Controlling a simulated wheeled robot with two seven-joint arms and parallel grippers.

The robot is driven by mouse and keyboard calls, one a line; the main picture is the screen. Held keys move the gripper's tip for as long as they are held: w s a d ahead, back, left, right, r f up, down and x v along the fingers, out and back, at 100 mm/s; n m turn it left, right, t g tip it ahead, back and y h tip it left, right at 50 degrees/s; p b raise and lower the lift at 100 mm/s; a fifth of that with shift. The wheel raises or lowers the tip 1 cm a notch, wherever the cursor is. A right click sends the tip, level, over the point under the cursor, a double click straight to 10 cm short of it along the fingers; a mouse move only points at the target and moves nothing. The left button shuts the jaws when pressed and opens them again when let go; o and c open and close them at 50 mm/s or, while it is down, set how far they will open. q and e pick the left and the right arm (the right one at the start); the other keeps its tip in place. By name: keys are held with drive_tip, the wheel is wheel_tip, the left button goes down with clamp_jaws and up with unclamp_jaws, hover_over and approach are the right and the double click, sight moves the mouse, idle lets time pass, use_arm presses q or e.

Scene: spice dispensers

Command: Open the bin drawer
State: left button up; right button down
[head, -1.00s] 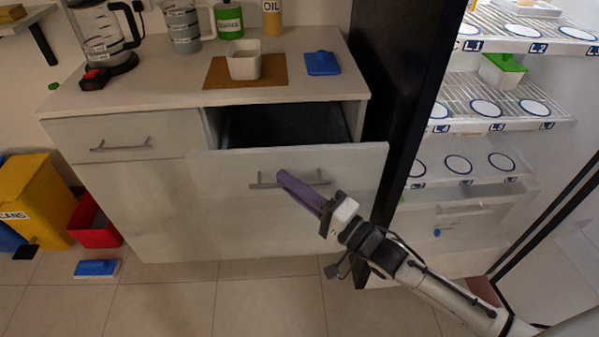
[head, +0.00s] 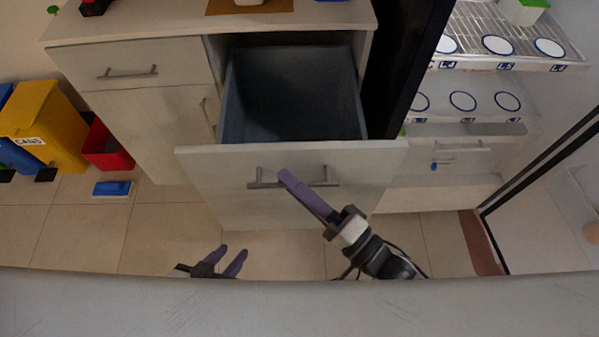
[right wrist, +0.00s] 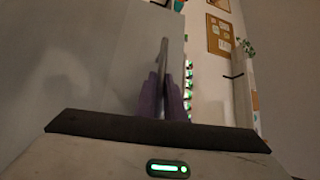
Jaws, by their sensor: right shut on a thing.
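The bin drawer (head: 290,200) is pulled well out of the white cabinet. Its dark grey inside (head: 290,95) shows and looks empty. Its bar handle (head: 264,185) runs across the front panel. My right gripper (head: 284,176) is shut on this handle, with its purple fingers around the bar. In the right wrist view the purple fingers (right wrist: 165,98) close on the handle bar (right wrist: 163,60). My left gripper (head: 238,262) shows low in the head view, apart from the drawer. Its two purple fingers are spread and nothing is between them.
A closed drawer (head: 128,50) is to the left. A yellow bin (head: 45,125), a red bin (head: 105,150) and a blue object (head: 112,188) are on the floor at left. An open fridge (head: 470,150) stands at right. Tiled floor (head: 165,230) is clear in front.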

drive_tip(key=shift+d, duration=0.1)
drive_tip(key=c, duration=1.8)
unclamp_jaws()
drive_tip(key=shift+c, duration=0.2)
drive_tip(key=v, duration=1)
drive_tip(key=shift+s+d, duration=0.1)
drive_tip(key=w+d+f+n+h, duration=0.1)
drive_tip(key=w+f+n+h, duration=0.25)
drive_tip(key=f+h, duration=0.3)
drive_tip(key=s+d+f+n+g+h, duration=0.4)
drive_tip(key=s+d+f+n+h, duration=0.1)
drive_tip(key=d+f, duration=0.3)
drive_tip(key=shift+d+f+g, duration=0.2)
drive_tip(key=shift+f+g, duration=0.1)
drive_tip(key=shift+f, duration=0.5)
